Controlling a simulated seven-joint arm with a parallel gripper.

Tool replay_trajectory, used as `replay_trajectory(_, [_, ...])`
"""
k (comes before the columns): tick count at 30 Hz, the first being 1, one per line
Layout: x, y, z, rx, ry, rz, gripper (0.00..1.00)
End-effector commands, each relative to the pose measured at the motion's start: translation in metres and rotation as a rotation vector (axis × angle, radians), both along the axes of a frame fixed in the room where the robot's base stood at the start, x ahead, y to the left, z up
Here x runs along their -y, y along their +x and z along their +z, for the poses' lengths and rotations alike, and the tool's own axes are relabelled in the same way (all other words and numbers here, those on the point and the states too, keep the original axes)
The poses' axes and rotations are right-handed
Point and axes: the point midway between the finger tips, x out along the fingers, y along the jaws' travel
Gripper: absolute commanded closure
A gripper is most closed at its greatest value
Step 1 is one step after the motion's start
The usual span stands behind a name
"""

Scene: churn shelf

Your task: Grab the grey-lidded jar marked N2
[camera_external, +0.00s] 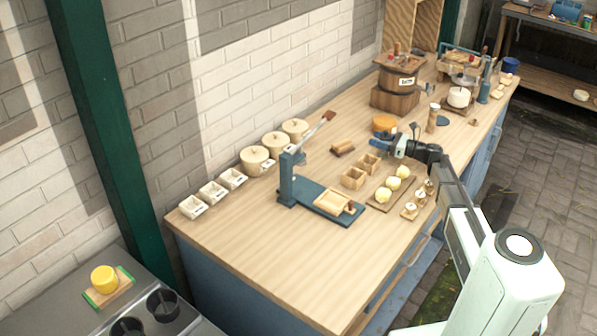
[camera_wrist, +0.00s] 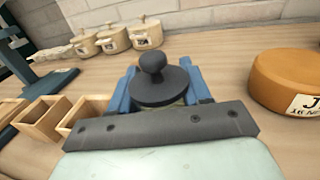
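A jar with a dark grey lid and round knob (camera_wrist: 158,82) stands upright between the two blue fingers of my gripper (camera_wrist: 164,92) in the wrist view. One finger is on each side of it, close to the lid's edge. Whether the fingers press on the jar cannot be told. Its body is mostly hidden under the lid and behind the gripper's dark bracket, and no N2 label shows. In the external view my gripper (camera_external: 396,146) is low over the wooden worktop (camera_external: 270,265), beside the orange round block.
An orange round block with a label (camera_wrist: 292,80) is close on the right in the wrist view. Small wooden boxes (camera_wrist: 40,118) are on the left. Lidded cream pots (camera_external: 254,158) line the wall. A board with yellow lumps (camera_external: 388,192) is nearer the worktop's front.

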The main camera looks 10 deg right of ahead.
Motion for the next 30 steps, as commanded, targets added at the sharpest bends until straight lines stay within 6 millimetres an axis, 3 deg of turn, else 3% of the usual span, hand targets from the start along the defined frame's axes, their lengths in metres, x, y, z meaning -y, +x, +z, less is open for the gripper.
replay_trajectory(7, [0.0, 0.0, 0.0, 0.0, 0.0, 0.0, 0.86])
replay_trajectory(17, [0.0, 0.0, 0.005, 0.001, 0.0, 0.0, 0.87])
replay_trajectory(30, [0.0, 0.0, 0.066, 0.003, -0.001, 0.0, 0.87])
